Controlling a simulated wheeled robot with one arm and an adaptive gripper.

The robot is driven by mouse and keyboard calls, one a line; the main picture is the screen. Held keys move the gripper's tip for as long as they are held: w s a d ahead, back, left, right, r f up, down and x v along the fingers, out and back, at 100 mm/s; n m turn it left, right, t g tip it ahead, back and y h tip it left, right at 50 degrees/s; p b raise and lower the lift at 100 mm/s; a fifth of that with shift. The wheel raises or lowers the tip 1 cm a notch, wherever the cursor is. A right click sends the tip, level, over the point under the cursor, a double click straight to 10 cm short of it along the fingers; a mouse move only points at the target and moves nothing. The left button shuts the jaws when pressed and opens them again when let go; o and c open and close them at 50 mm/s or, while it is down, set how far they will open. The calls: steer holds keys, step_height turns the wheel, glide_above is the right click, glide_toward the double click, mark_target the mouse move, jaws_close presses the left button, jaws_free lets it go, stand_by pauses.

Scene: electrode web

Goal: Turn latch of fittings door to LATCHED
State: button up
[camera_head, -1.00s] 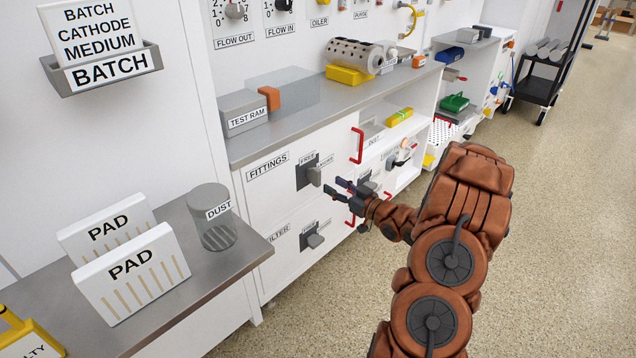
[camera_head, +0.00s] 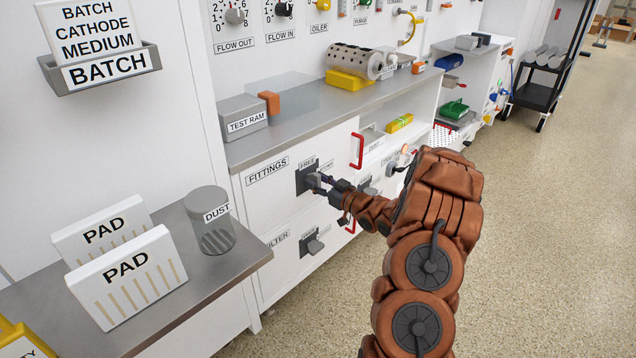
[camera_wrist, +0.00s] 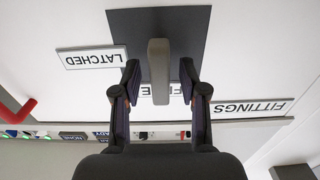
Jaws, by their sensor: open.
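The fittings door (camera_head: 265,205) is closed, a white panel labelled FITTINGS. Its latch has a dark square plate (camera_head: 303,178) and a grey lever, clear in the wrist view (camera_wrist: 159,72). That view is upside down; the lever lies in line with the partly hidden FREE label (camera_wrist: 160,90), and the LATCHED label (camera_wrist: 92,58) is off to one side. My gripper (camera_head: 321,181) is at the latch. In the wrist view its open fingers (camera_wrist: 159,82) straddle the lever's end, with a gap on each side. In the head view my gripper partly hides the lever.
The filter door (camera_head: 285,255) with a similar latch (camera_head: 312,243) is below. A red handle (camera_head: 357,151) stands out to the right of the fittings door. The counter (camera_head: 290,135) is above, and a lower shelf with pads (camera_head: 125,275) is at left. The floor at right is clear.

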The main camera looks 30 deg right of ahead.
jaws_close()
stand_by(0.3)
